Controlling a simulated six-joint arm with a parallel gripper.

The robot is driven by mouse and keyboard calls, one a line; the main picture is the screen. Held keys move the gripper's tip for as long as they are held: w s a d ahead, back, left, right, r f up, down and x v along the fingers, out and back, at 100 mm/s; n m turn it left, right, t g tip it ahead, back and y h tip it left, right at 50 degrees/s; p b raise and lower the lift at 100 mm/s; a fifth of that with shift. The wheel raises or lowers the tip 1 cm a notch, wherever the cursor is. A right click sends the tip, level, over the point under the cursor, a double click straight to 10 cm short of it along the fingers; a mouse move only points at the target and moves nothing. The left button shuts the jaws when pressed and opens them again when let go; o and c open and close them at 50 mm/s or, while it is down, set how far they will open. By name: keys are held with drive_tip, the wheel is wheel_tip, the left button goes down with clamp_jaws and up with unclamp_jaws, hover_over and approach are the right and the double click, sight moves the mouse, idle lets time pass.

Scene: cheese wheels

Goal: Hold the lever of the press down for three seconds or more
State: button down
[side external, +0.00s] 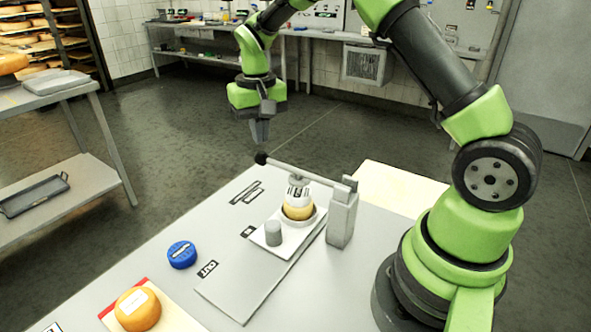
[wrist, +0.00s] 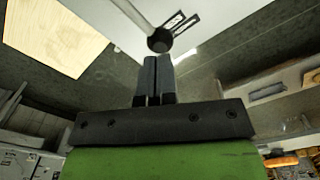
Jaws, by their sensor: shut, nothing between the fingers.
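The press has a grey post (side external: 342,215) and a lever (side external: 300,172) that reaches out to the left, ending in a black ball knob (side external: 261,158). The lever stands slightly raised toward the knob. Under it a white-topped yellow cheese wheel (side external: 298,211) sits on a white plate. My gripper (side external: 260,138) is shut and empty, pointing down, and appears just above the knob in the side view. In the wrist view the fingertips (wrist: 154,62) point toward the knob (wrist: 160,40), with a small gap in the picture. I cannot tell whether they touch.
A grey cylinder (side external: 273,233) stands on the plate beside the cheese. A blue wheel (side external: 182,254) and an orange wheel (side external: 138,308) lie at the table's left front. A pale board (side external: 398,187) lies behind the post. The space around the knob is clear.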

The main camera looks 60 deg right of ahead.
sight(262, 152)
drive_tip(key=shift+f, duration=2.95)
idle(5.0)
